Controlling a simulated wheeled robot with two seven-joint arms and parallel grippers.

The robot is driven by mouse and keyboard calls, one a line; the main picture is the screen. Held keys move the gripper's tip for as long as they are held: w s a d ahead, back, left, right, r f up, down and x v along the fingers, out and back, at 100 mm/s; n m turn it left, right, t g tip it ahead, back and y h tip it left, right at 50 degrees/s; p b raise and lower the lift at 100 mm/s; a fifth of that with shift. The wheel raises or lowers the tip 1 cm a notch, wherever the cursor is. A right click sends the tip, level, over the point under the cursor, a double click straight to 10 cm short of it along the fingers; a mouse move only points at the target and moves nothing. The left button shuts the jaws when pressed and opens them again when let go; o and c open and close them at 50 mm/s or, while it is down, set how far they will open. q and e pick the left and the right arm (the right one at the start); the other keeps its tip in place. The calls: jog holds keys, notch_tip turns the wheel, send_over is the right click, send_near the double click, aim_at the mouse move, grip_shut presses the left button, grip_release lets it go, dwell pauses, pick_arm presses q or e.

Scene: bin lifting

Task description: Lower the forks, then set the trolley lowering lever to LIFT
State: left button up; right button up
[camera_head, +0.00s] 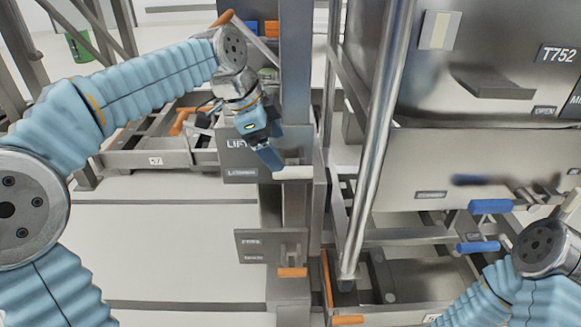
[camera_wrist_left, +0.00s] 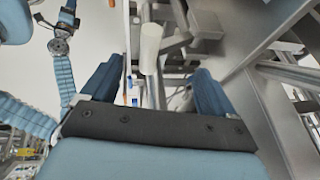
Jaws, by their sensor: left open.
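My left gripper (camera_head: 272,142) is open in front of the grey column, beside the sign plate (camera_head: 240,160) that reads "LI…" above a smaller line; the gripper covers part of it. A pale lever handle (camera_head: 293,172) sticks out just below the fingertips. In the left wrist view a white rounded handle (camera_wrist_left: 150,45) lies beyond and between the two open blue fingers (camera_wrist_left: 155,88), and I see no grip on it. I cannot pick out the forks with certainty. My right arm shows at the lower right of the head view, but its gripper is not visible.
A second plate (camera_head: 262,246) with an orange handle (camera_head: 292,272) sits lower on the column. A steel pole (camera_head: 375,150) stands right of it. The bin marked T752 (camera_head: 480,60) fills the upper right, with blue handles (camera_head: 490,207) below. A green container (camera_head: 78,46) is far left.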

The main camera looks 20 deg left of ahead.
aim_at(289, 167)
pick_arm(q)
jog(key=x, duration=0.8)
jog(key=shift+b, duration=0.3)
jog(key=shift+r, duration=0.1)
